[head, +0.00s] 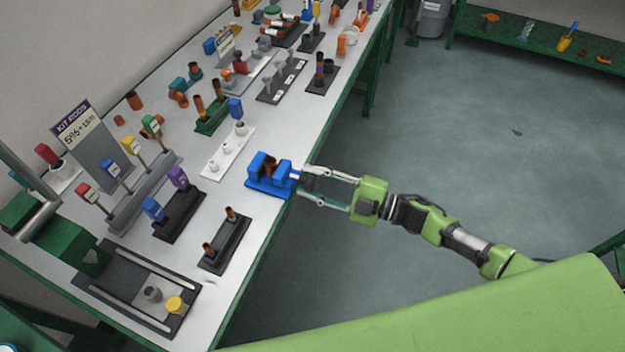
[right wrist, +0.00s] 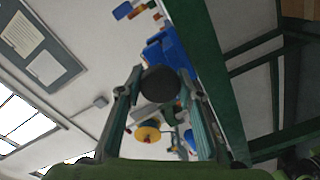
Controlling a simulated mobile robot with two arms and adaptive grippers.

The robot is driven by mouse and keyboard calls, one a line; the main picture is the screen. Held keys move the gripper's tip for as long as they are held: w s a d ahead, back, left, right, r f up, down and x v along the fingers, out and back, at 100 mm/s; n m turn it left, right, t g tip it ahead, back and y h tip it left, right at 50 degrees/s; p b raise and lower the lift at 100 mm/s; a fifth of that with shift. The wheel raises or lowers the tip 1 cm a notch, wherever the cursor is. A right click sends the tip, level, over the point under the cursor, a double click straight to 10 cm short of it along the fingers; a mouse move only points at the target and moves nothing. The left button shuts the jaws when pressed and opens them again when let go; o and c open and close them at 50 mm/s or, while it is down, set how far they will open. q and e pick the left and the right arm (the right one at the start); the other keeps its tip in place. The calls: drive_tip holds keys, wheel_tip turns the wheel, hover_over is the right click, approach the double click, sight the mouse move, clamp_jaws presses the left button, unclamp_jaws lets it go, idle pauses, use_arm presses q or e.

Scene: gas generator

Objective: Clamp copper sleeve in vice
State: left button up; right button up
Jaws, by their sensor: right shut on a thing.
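The small blue vice (head: 270,190) sits at the right edge of the white table in the head view. A brown copper-coloured sleeve (head: 268,166) shows between its jaws; whether the jaws press on it I cannot tell. My right gripper (head: 299,182) reaches in from the right at the vice's outer end. In the right wrist view its fingers are shut on a dark round knob (right wrist: 161,83), with the blue vice body (right wrist: 171,50) just beyond. The knob is hidden in the head view. My left gripper is not in view.
The floor right of the table (head: 440,130) is free.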

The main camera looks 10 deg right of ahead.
idle(0.5)
drive_tip(key=o, duration=1.1)
drive_tip(key=v, duration=1.2)
